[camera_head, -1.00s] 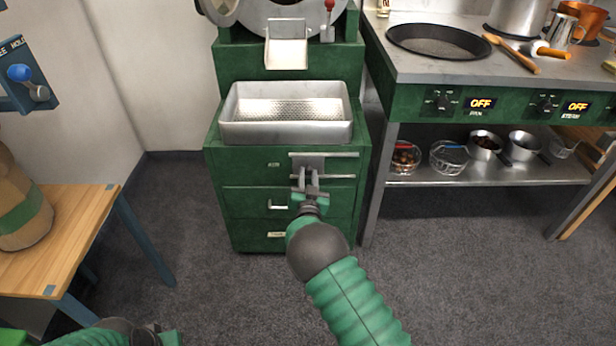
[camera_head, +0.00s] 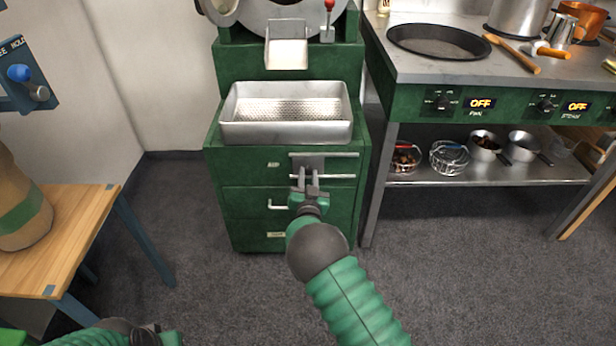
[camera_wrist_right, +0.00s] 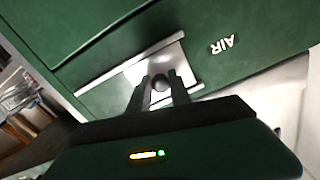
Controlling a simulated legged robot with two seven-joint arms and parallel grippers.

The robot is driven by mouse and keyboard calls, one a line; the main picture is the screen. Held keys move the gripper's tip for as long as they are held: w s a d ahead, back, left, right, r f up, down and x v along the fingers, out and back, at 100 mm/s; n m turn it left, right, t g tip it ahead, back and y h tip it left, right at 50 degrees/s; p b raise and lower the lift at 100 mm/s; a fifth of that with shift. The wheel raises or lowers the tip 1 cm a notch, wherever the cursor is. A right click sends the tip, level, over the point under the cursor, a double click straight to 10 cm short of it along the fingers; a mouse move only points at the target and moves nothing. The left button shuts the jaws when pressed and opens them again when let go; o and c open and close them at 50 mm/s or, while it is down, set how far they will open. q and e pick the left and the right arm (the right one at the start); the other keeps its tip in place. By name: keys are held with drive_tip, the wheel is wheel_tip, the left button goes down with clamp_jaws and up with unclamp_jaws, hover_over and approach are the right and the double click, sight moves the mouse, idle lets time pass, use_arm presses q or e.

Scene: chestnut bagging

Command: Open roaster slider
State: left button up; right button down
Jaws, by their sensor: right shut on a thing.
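The green roaster (camera_head: 290,60) stands at the back with a metal tray (camera_head: 285,131) on its lower cabinet. The slider is a small metal plate (camera_head: 318,162) between two horizontal rails on the upper cabinet front, right of a small label. My right gripper (camera_head: 309,184) is at this plate, shut on its round knob. The right wrist view shows the fingers on either side of the dark knob (camera_wrist_right: 160,82), with the plate (camera_wrist_right: 172,54) behind and the label "AIR" (camera_wrist_right: 225,44) beside it. My left gripper (camera_head: 145,335) shows only partly at the bottom edge; its fingers are unclear.
A wooden table (camera_head: 70,225) bearing a sack stands at the left. Below the slider are handled drawers (camera_head: 245,202). The floor in front is clear.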

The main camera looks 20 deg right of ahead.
drive_tip(key=d, duration=0.2)
drive_tip(key=s+d+p, duration=0.1)
drive_tip(key=d, duration=0.2)
drive_tip(key=s+d+p, duration=0.1)
drive_tip(key=d, duration=0.2)
drive_tip(key=shift+s, duration=0.15)
drive_tip(key=shift+s+d, duration=0.1)
drive_tip(key=shift+d, duration=0.15)
drive_tip(key=c, duration=1.2)
unclamp_jaws()
